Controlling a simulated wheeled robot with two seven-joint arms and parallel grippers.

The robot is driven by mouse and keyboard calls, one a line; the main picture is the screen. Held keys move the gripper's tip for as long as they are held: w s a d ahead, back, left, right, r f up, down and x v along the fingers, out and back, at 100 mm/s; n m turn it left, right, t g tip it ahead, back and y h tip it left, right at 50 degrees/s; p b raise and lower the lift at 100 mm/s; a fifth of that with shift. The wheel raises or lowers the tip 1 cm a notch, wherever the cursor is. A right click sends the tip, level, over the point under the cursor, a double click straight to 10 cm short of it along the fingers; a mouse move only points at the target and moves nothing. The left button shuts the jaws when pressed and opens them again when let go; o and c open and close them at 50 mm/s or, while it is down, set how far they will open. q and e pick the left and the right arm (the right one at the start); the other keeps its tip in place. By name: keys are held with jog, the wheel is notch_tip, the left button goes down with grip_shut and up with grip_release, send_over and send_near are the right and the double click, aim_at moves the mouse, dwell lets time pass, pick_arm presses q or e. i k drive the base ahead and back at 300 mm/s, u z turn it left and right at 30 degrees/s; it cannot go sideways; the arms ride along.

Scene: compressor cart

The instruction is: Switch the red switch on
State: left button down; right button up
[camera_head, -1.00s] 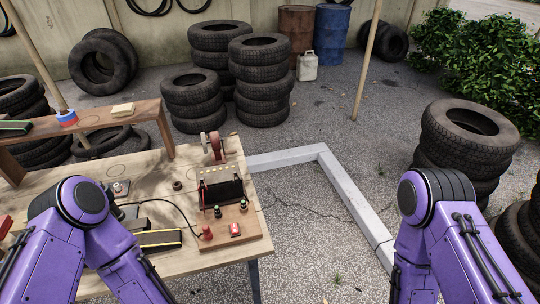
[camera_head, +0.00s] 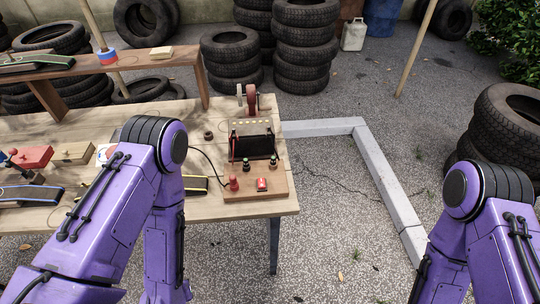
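A small red switch (camera_head: 262,184) sits on a wooden board (camera_head: 276,192) at the right front corner of the workbench. It is too small to tell its position. A red knob-like part (camera_head: 233,184) stands to its left on the same board, with a black cable running to it. A black box-shaped device (camera_head: 252,140) stands behind them. Both purple arms show, but my left and right grippers are out of the picture. The left arm stands left of the board; the right arm is off the table at right.
The workbench (camera_head: 225,208) holds a red block (camera_head: 31,157), a wooden block (camera_head: 73,153) and a small wheel device (camera_head: 251,98) at its back edge. A raised shelf (camera_head: 140,61) crosses the back left. Tyre stacks (camera_head: 305,45) stand behind. Gravel right of the bench is open, with a white kerb (camera_head: 385,190).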

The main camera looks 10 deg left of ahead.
aim_at(262, 183)
jog(key=z, duration=1.8)
jog(key=k, duration=0.9)
jog(key=u, duration=1.25)
